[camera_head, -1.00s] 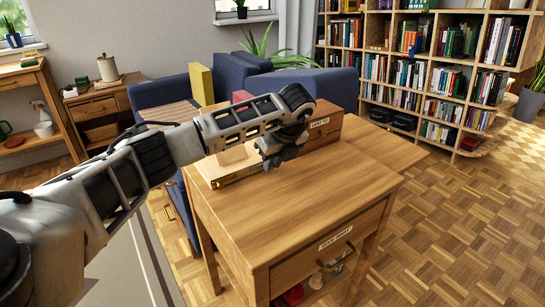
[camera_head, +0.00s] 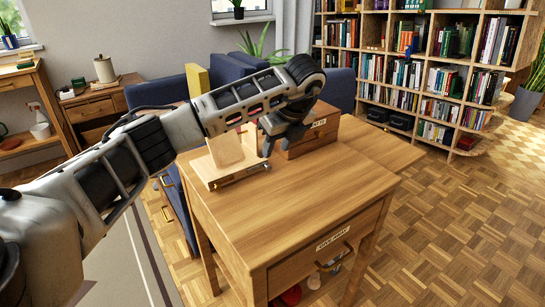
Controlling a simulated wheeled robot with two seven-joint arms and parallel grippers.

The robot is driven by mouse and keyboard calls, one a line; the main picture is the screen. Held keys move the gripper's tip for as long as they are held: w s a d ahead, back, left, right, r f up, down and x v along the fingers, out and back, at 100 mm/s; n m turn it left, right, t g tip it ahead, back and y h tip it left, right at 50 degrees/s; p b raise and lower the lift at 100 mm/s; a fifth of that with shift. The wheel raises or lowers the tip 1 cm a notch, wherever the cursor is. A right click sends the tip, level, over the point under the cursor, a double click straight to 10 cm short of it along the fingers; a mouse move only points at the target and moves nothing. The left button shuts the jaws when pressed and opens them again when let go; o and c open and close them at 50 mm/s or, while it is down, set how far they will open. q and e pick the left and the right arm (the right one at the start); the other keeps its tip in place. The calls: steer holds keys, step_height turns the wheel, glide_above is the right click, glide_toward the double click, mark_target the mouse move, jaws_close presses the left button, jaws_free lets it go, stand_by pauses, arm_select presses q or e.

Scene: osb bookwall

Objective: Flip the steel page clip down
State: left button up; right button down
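A pale wooden book stand (camera_head: 222,177) with an upright back panel (camera_head: 225,150) stands on the left back part of the wooden table (camera_head: 290,210). A thin, dark, metallic-looking strip (camera_head: 240,177) runs along its front ledge; it may be the steel page clip, but it is too small to tell whether it is up or down. My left gripper (camera_head: 279,148) hangs just right of the stand, above the table and apart from the ledge. Its fingers point down and look spread, with nothing between them. My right gripper is not in view.
A brown wooden box (camera_head: 322,130) with a label stands close behind and right of my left gripper. The table's front and right are clear. A labelled drawer (camera_head: 325,262) is in its front. A blue sofa (camera_head: 338,88) and bookshelves (camera_head: 425,75) stand behind.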

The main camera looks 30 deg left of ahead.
arm_select(q)
steer(key=p+v, duration=0.1)
steer(key=v, duration=0.8)
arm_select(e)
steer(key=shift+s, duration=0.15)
arm_select(q)
steer(key=shift+f, duration=0.1)
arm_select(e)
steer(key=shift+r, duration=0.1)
